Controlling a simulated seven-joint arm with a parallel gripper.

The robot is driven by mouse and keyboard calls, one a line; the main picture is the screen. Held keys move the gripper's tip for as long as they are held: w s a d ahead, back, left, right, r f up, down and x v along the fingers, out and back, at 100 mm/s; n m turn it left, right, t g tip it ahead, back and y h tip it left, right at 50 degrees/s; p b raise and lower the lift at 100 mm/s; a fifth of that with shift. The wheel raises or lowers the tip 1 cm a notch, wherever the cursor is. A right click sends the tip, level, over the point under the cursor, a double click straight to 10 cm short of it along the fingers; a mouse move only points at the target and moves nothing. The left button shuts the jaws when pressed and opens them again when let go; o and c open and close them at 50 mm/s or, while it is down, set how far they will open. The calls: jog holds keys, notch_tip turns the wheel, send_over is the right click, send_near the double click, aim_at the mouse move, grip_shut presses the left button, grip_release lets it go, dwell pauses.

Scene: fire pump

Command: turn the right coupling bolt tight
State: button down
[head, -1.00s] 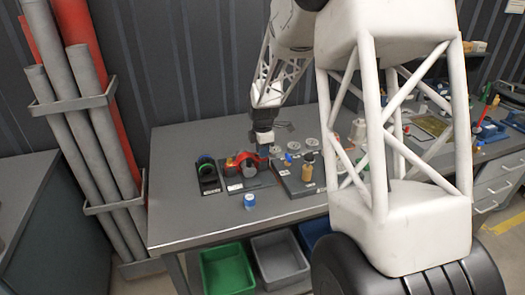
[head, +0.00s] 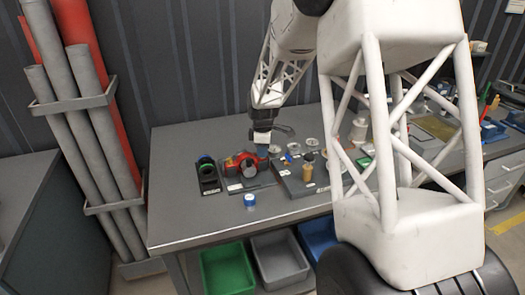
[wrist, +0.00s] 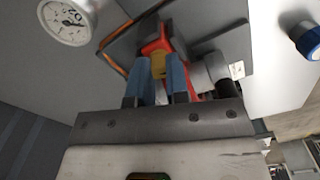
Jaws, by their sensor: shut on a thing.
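The red coupling (head: 240,160) sits on a dark plate near the left end of the bench; it also shows in the wrist view (wrist: 155,45). My gripper (head: 262,149) points down at its right side. In the wrist view, the two blue fingers of my gripper (wrist: 160,68) are shut on a yellow, brass-coloured bolt head (wrist: 158,64), one finger on each side. The bolt's shank and how deep it sits are hidden. In the head view the bolt cannot be made out behind the fingers.
A black fitting (head: 207,175) is to the left. A plate with a brass piece (head: 307,172) lies to the right. A round gauge (wrist: 68,20) and a grey cylinder (wrist: 215,70) are close to my gripper.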

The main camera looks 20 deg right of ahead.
jog(key=m, duration=1.2)
jog(key=shift+m, duration=0.4)
jog(key=m, duration=1.1)
jog(key=shift+m, duration=0.4)
jog(key=c, duration=1.1)
grip_release()
jog(key=shift+r, duration=0.1)
